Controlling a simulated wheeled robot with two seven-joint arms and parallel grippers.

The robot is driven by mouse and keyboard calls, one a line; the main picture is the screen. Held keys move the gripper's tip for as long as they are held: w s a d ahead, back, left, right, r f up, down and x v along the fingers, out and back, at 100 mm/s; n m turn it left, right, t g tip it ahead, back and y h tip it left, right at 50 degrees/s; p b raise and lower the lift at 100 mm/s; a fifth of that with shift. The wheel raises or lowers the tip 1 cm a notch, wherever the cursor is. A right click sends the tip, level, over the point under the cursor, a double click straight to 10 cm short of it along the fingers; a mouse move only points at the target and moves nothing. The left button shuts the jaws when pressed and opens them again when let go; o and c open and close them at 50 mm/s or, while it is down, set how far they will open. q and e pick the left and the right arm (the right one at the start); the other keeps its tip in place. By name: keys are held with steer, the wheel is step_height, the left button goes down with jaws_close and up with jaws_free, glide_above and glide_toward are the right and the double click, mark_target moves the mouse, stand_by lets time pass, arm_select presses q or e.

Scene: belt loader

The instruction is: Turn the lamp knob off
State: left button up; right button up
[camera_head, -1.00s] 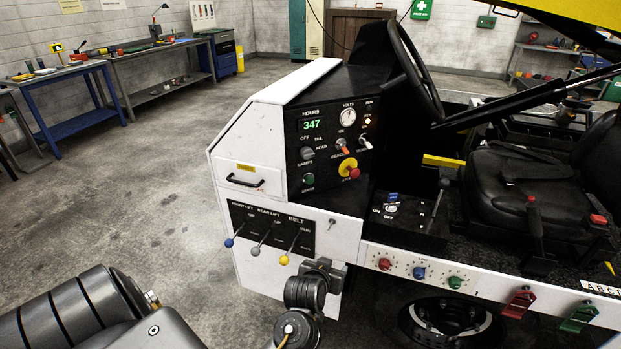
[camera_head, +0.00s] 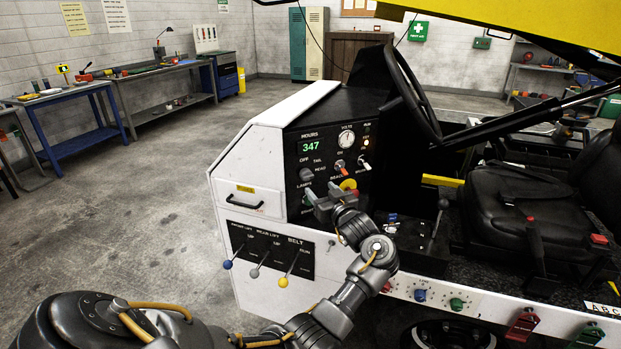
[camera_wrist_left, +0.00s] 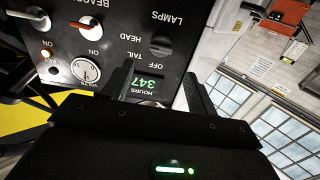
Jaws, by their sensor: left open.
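My left gripper (camera_head: 312,196) is in front of the panel, just below the knob in the head view. In the left wrist view its open fingers (camera_wrist_left: 158,74) point towards the panel, with the knob beyond their tips and nothing between them. My right gripper is out of view.
A red emergency button on yellow (camera_head: 349,185) and toggle switches (camera_head: 341,165) sit right of the knob. Lever handles (camera_head: 283,282) stick out below. The steering wheel (camera_head: 415,90) rises at the right. The floor at left is clear.

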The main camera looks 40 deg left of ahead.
mark_target(309, 177)
arm_select(q)
steer(key=p+x, duration=0.1)
steer(key=x, duration=0.7)
steer(key=shift+w+a, duration=0.1)
steer(key=shift+a, duration=0.2)
